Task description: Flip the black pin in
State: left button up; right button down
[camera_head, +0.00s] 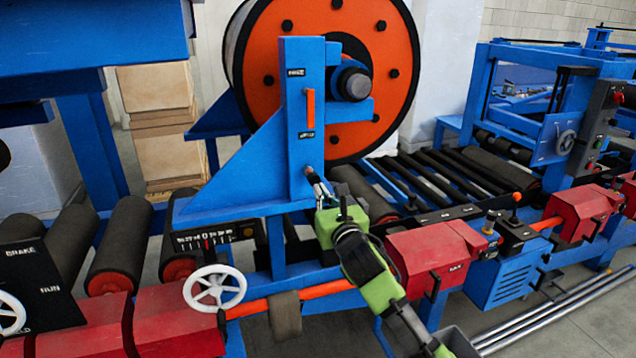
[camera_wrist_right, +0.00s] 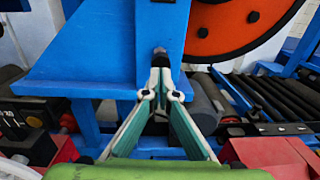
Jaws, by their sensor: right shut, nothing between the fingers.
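A small dark pin (camera_head: 308,170) sticks out low on the face of the blue upright (camera_head: 293,100), under the orange handle. In the right wrist view the pin (camera_wrist_right: 160,52) stands just beyond my fingertips. My right gripper (camera_head: 318,184) is shut and empty, and points up at the blue upright. In the right wrist view its fingertips (camera_wrist_right: 161,76) meet right below the pin. I cannot tell whether they touch it. The pin's lower end may be hidden behind the fingertips. My left gripper does not show.
A large orange reel (camera_head: 270,60) stands behind the upright. Black rollers (camera_head: 440,175) lie to the right. Red boxes (camera_head: 432,258), a white handwheel (camera_head: 214,288) and an orange bar (camera_head: 300,292) line the front. A slotted black panel (camera_head: 215,238) is left of my right gripper.

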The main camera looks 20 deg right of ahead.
aim_at(315, 181)
jog(key=shift+w+p, duration=0.35)
jog(key=shift+w, duration=1.05)
jog(key=shift+w+b, duration=0.3)
jog(key=shift+w, duration=0.75)
jog(key=shift+w+r, duration=0.1)
jog(key=shift+w, duration=0.3)
jog(key=shift+s, duration=0.1)
